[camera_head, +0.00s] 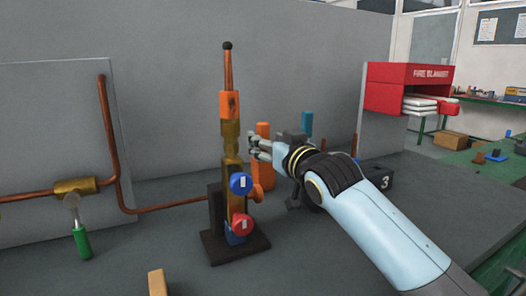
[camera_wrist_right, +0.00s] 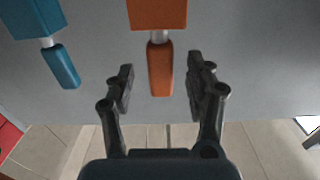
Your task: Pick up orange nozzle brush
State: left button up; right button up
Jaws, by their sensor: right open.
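The orange nozzle brush (camera_wrist_right: 159,70) shows in the right wrist view with a block-shaped orange head, a short pale collar and a rounded orange handle. In the head view, an orange upright piece (camera_head: 262,130) that looks like this brush stands just beyond my right gripper, partly hidden by it. My right gripper (camera_head: 257,149) is open and empty. In the wrist view, the orange handle appears between the open fingers (camera_wrist_right: 160,80); neither finger visibly touches it. My left gripper is not in view.
The brass-and-copper stand (camera_head: 231,150) with blue and red knobs is just left of my right gripper. A black block marked 3 (camera_head: 379,181) lies right.

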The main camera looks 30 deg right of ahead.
jog(key=w, duration=0.2)
jog(key=shift+w+f, duration=0.1)
jog(key=shift+w, duration=0.25)
grip_shut()
